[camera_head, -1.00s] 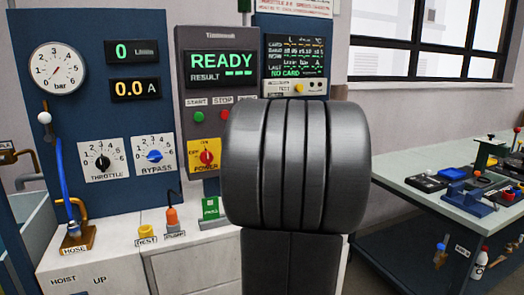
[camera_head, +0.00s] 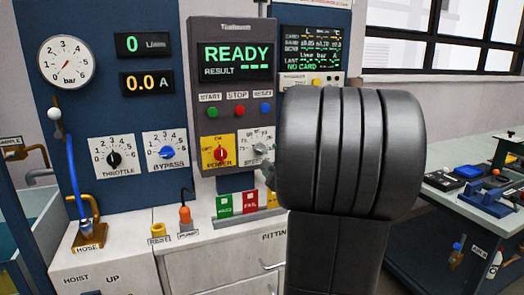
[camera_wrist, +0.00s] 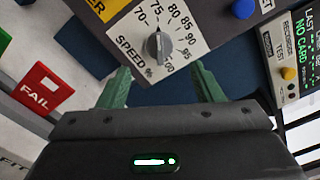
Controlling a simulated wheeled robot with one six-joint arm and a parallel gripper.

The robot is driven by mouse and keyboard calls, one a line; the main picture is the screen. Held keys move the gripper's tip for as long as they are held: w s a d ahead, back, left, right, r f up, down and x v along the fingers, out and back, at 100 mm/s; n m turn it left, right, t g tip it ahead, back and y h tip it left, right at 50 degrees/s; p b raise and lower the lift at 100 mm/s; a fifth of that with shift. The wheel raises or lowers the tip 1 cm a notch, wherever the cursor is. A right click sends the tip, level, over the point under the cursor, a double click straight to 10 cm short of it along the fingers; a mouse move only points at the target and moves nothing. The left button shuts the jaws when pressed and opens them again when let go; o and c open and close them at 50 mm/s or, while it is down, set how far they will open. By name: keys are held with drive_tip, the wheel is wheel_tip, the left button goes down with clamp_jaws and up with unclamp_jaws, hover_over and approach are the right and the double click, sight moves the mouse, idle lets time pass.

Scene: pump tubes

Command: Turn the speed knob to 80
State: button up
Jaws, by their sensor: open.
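In the head view my arm hides most of the gripper.
The red power knob (camera_head: 221,153) is close left of the speed plate. Start, stop and blue reset (camera_head: 266,109) buttons lie above. Green and red FAIL (camera_head: 250,203) blocks stand on the bench below. The card display (camera_wrist: 298,45) is to the right.

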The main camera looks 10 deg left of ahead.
sight(262, 151)
drive_tip(key=x, duration=0.9)
drive_tip(key=shift+p, duration=0.35)
drive_tip(key=shift+c, duration=0.4)
drive_tip(key=c, duration=0.9)
drive_tip(key=shift+m, duration=2.8)
drive_tip(key=o, duration=1)
